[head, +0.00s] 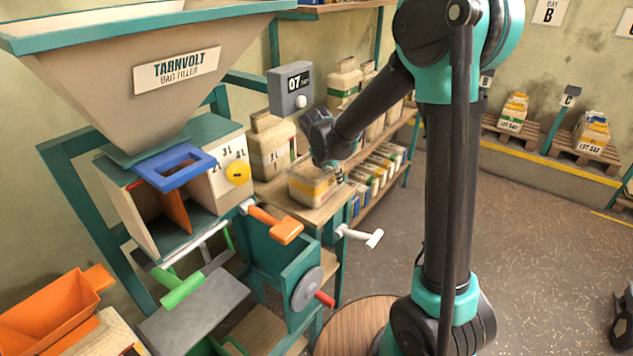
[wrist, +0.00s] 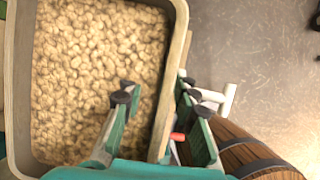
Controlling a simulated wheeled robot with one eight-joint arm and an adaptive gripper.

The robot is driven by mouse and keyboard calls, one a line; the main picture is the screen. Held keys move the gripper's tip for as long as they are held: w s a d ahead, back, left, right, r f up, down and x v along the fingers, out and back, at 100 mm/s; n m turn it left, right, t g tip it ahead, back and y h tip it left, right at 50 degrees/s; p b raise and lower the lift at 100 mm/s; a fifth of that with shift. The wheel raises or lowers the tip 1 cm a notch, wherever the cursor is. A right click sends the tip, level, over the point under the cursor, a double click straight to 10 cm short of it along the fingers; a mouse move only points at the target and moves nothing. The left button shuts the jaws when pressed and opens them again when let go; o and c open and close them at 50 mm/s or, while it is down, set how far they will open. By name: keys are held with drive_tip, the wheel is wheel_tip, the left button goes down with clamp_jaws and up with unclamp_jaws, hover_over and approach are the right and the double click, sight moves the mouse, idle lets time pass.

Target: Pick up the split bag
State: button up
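A squat tan bag with a yellow band (head: 313,187) sits on the bench under the scale display; I cannot make out a split in it. My gripper (head: 338,174) is at the right end of this bag, small and partly hidden by my arm. In the wrist view, a tan-rimmed, open-topped thing full of pale granules (wrist: 85,60) lies under the gripper; it may be this bag. My gripper (wrist: 157,95) is open there. Its left finger is over the granules and its right finger is outside the right rim. Contact cannot be told.
The bag filler hopper (head: 170,65) and its orange handle (head: 275,224) stand left of the bench. A white T-handle (head: 360,237) sticks out at the bench front, above a wooden barrel (head: 355,325). A large jug (head: 270,145) stands behind the bag. Open floor lies right.

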drive_tip(key=shift+f, duration=0.25)
idle(0.3)
clamp_jaws()
idle(0.5)
